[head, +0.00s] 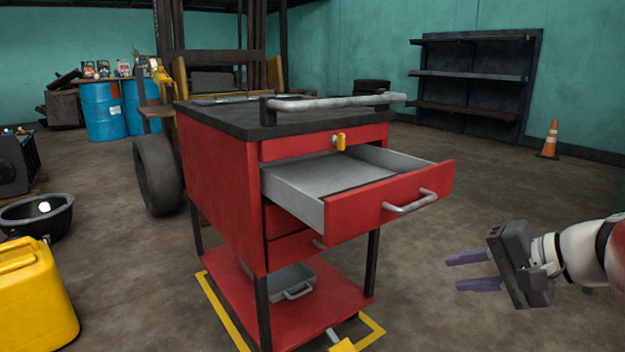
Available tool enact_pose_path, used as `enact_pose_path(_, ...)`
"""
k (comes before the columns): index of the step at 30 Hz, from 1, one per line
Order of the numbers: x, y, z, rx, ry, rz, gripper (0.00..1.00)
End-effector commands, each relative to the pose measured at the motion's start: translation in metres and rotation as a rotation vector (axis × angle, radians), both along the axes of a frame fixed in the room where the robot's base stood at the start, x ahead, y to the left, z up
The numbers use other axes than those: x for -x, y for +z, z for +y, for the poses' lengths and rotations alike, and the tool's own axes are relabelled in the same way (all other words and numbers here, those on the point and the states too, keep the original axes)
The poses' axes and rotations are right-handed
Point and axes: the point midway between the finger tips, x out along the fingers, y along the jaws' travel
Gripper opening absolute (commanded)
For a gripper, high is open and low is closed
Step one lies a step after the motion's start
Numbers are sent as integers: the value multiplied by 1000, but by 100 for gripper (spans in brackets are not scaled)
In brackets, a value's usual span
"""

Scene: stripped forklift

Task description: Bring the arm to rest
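My gripper (474,271) is at the right of the head view, with its two purple fingers apart and nothing between them. It points left toward the red tool cart and is clear of it. My white arm (582,250) comes in from the right edge. The red cart (217,195) stands in the middle. One drawer (385,210) of it is pulled far out toward the right, and the part of its inside that shows looks empty.
A yellow jerrycan (35,300) stands at the lower left, near a black basin (35,215). Blue barrels (103,112), an empty dark shelf (470,75) and an orange cone (550,140) stand farther back. Floor between the drawer and my gripper is bare.

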Motion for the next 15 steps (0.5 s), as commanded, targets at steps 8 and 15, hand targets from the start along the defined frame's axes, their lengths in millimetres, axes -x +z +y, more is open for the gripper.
enact_pose_path(8,79,-26,82,487,235,111,30)
enact_pose_path(15,128,-42,90,948,407,3,30)
